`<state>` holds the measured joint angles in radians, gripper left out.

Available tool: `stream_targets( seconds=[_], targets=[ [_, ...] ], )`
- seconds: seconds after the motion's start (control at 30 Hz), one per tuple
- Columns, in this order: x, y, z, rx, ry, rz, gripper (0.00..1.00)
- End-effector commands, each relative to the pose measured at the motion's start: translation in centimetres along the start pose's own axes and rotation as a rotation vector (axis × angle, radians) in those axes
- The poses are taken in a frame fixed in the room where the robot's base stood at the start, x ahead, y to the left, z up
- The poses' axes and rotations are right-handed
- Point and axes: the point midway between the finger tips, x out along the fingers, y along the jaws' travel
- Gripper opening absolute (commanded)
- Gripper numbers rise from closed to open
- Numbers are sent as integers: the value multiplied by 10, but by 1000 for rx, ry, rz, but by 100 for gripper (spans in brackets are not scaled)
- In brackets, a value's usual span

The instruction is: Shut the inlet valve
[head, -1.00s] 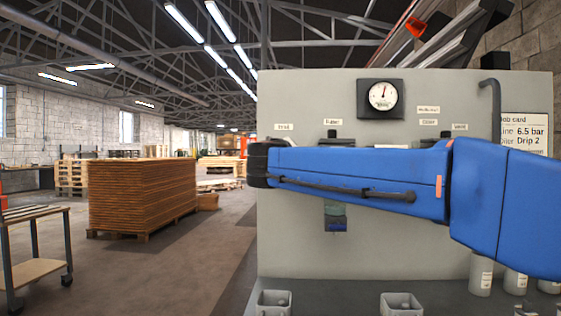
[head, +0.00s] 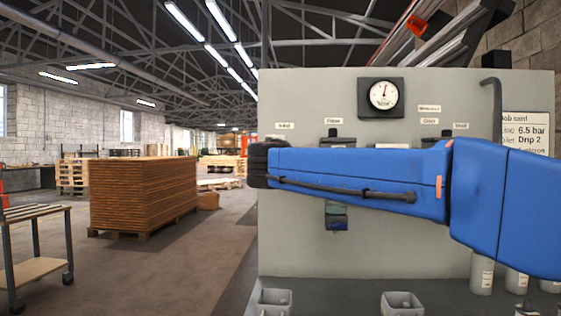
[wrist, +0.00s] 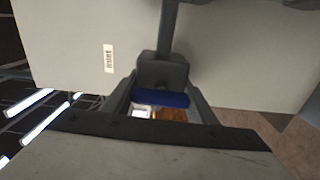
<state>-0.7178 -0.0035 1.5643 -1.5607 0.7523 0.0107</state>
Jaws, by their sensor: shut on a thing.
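The inlet label (head: 284,126) is on the left of the grey panel in the head view. My blue arm reaches across the panel and hides the valve below that label. In the wrist view a dark valve body (wrist: 162,71) sits on a grey pipe, with a pale label (wrist: 108,58) to its left. A blue valve handle (wrist: 160,98) lies across the picture, crosswise to the pipe. My gripper (wrist: 160,96) is shut on this handle, one finger at each end. My gripper's fingers are hidden in the head view.
The grey panel (head: 390,250) carries a round gauge (head: 383,95), its needle near upright. A job card (head: 525,135) is at right. Grey cups (head: 402,304) and pale canisters (head: 481,272) stand on the ledge below. Stacked boards (head: 140,195) and a cart (head: 38,250) stand at left.

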Motion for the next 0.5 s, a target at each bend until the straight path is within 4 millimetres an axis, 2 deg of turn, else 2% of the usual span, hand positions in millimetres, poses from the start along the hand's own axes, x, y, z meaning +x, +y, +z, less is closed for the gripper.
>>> stream_targets(
  seconds=[0.5],
  targets=[
    [0,-1,-1,-42,1,-1,29]
  ],
)
